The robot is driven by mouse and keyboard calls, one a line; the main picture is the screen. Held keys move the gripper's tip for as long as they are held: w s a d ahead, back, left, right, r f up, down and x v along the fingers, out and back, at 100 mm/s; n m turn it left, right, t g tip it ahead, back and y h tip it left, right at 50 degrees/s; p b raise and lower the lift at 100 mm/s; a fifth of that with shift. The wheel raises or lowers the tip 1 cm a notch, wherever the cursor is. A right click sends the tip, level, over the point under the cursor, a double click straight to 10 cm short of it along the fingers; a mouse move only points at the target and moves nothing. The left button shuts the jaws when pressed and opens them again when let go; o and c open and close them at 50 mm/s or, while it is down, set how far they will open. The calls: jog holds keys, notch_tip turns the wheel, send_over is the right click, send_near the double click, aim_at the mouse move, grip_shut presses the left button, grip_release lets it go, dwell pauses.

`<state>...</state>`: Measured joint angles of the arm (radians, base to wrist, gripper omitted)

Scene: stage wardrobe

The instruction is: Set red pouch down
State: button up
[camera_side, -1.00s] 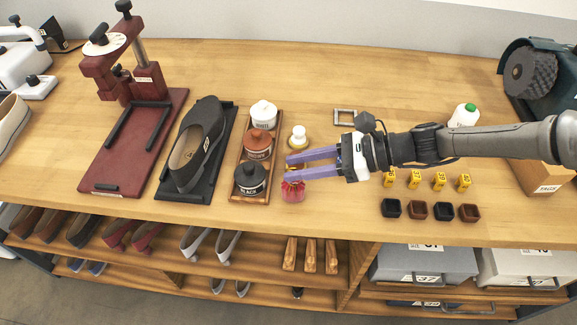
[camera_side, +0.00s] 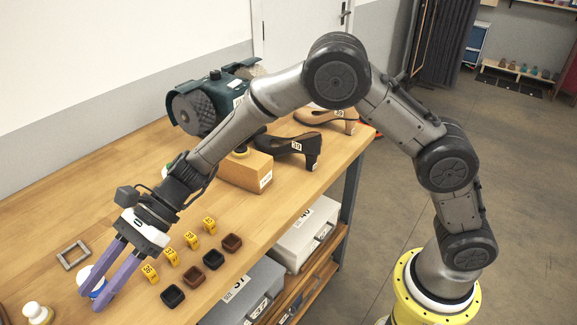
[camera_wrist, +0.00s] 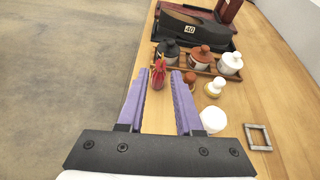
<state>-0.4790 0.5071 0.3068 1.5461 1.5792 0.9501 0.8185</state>
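The red pouch (camera_wrist: 158,74) shows in the wrist view, upright on the wooden bench as far as I can tell. It lies at the fingertips, nearer the left finger; I cannot tell whether it touches. My gripper (camera_wrist: 163,72) is open, its two purple fingers well apart, with nothing clamped. In the side view my gripper (camera_side: 92,299) points down at the lower left, over the bench. The pouch does not show in that view.
Beyond the pouch stands a tray of black, brown and white jars (camera_wrist: 201,54). A small brown-topped item (camera_wrist: 190,78), a white-knobbed item (camera_wrist: 215,88) and a white round item (camera_wrist: 213,120) stand right of the fingers. A metal frame (camera_wrist: 258,137) lies further right. Number tags (camera_side: 171,256) stand beside small trays (camera_side: 213,260).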

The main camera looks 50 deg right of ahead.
jog(key=s+d+r+n+h, duration=0.1)
jog(key=s+d+r+n, duration=0.15)
jog(key=d+r, duration=0.2)
jog(key=s+d+r+n+h, duration=0.1)
jog(key=s+d+r+n, duration=0.15)
jog(key=d, duration=0.35)
jog(key=s+d+n+t+h, duration=0.2)
jog(key=s+d, duration=0.4)
jog(key=d, duration=0.4)
jog(key=s+d+n+t+h, duration=0.1)
jog(key=s+d+n+h, duration=0.4)
jog(key=d, duration=0.6)
jog(key=s+d+r+n+t+h, duration=0.1)
jog(key=s+d+n+h, duration=0.3)
jog(key=s+d, duration=0.5)
jog(key=shift+d+n+t, duration=0.6)
jog(key=shift+d+t, duration=0.1)
jog(key=shift+t, duration=0.1)
